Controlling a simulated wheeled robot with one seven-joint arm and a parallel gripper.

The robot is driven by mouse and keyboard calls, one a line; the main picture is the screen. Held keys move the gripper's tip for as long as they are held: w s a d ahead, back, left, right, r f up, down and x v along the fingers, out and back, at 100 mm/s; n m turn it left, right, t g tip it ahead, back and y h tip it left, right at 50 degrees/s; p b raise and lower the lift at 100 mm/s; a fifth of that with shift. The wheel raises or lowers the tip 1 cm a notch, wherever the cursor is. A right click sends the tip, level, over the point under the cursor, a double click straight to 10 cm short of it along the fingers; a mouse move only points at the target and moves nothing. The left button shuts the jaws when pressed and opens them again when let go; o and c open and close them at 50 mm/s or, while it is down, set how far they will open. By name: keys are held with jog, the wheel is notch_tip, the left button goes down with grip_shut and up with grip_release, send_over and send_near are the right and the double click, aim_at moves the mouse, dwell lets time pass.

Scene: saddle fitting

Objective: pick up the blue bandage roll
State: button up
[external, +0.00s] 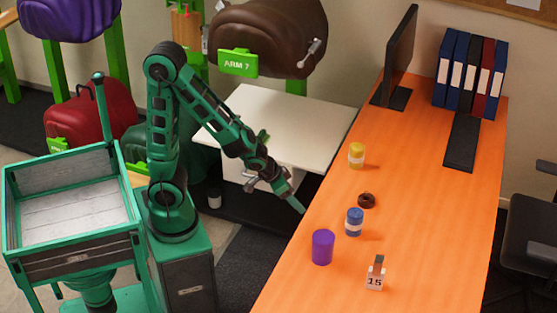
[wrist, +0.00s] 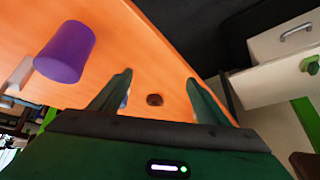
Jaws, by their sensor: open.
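The blue bandage roll (external: 354,221), blue with a white band, stands upright on the orange table (external: 420,190). In the wrist view only a small bluish sliver (wrist: 125,101) shows beside the left finger; the rest is hidden. My gripper (external: 293,198) is over the table's left edge, to the left of the roll and apart from it. In the wrist view the two fingers (wrist: 159,78) are spread wide, with nothing held between them.
A purple cylinder (external: 322,247) stands close in front of the roll, to its left. A brown ring (external: 367,200) lies just behind it. A yellow roll (external: 356,155) is farther back. A number 15 block (external: 375,280) stands in front.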

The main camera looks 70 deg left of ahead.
aim_at(355, 223)
jog(key=w+d+f+t+h, duration=0.1)
jog(key=w+d+t, duration=0.1)
jog(key=w+d, duration=0.1)
jog(key=w+d+f+m+t+h, duration=0.1)
jog(key=w+d+t, duration=0.1)
jog(key=w, duration=0.3)
jog(key=w+d+f+m+t+h, duration=0.1)
jog(key=w+d+f+t, duration=0.1)
jog(key=w+d, duration=0.2)
jog(key=shift+w+f+t+h, duration=0.1)
jog(key=shift+w+t+h, duration=0.2)
jog(key=shift+t, duration=0.1)
jog(key=x, duration=1)
jog(key=shift+w+d, duration=0.15)
jog(key=shift+w, duration=0.2)
jog(key=c, duration=1.1)
